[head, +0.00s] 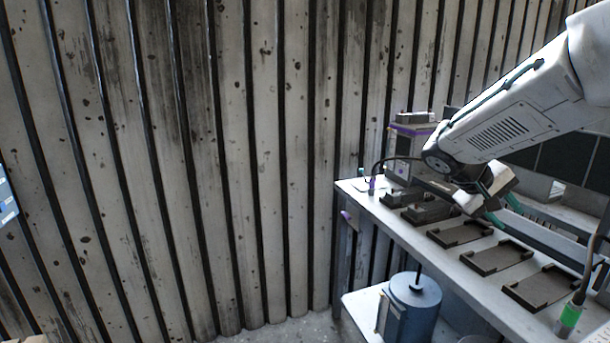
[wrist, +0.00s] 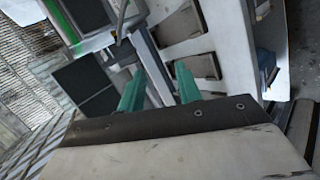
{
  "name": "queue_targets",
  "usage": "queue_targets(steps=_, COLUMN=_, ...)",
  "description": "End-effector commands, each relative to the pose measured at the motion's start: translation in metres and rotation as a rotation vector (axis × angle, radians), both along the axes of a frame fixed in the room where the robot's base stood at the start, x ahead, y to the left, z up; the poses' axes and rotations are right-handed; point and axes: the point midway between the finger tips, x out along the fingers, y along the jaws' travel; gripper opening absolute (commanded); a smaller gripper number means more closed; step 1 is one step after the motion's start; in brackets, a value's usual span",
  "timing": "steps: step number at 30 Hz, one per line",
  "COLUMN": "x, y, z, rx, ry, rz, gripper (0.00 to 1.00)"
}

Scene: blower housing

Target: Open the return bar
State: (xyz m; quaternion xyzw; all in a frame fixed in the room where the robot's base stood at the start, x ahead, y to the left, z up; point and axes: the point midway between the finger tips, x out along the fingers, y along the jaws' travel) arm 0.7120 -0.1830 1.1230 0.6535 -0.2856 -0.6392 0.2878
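No part in view is clearly marked as the return bar, so I cannot tell which one it is. A long grey rail (head: 555,222) runs along the back of the workbench (head: 375,208) in the head view. A grey rail (wrist: 152,62) also shows beyond my fingers in the wrist view. My gripper (head: 503,209) hangs over the bench at the right of the head view. Its two green fingers stand apart in the wrist view (wrist: 160,88), with nothing seen held between them. My arm hides part of the bench behind it.
Several dark trays (head: 497,258) line the bench top. A grey box with purple trim (head: 404,150) stands at the bench's far end. A blue cylinder (head: 415,298) sits on the lower shelf. A green-banded connector (head: 569,318) is at the near right. A ribbed wall (head: 260,150) fills the left.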

Motion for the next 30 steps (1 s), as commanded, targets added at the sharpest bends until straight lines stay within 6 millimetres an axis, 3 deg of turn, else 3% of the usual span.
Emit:
queue_targets(steps=1, x=-0.027, y=0.008, z=0.008, rx=0.053, ry=-0.007, rz=-0.013, gripper=0.34)
queue_targets(steps=6, x=-0.108, y=0.039, z=0.014, rx=0.25, ry=-0.012, rz=-0.039, gripper=0.34)
queue_targets(steps=15, x=-0.232, y=0.107, z=-0.002, rx=0.608, ry=-0.05, rz=-0.013, gripper=0.34)
queue_targets(steps=18, x=-0.261, y=0.126, z=-0.011, rx=0.705, ry=-0.065, rz=0.008, gripper=0.34)
queue_targets(steps=23, x=-0.286, y=0.147, z=-0.021, rx=0.803, ry=-0.083, rz=0.035, gripper=0.34)
queue_targets(steps=27, x=-0.293, y=0.153, z=-0.024, rx=0.831, ry=-0.087, rz=0.043, gripper=0.0)
queue_targets(steps=30, x=-0.293, y=0.153, z=-0.024, rx=0.833, ry=-0.088, rz=0.044, gripper=0.0)
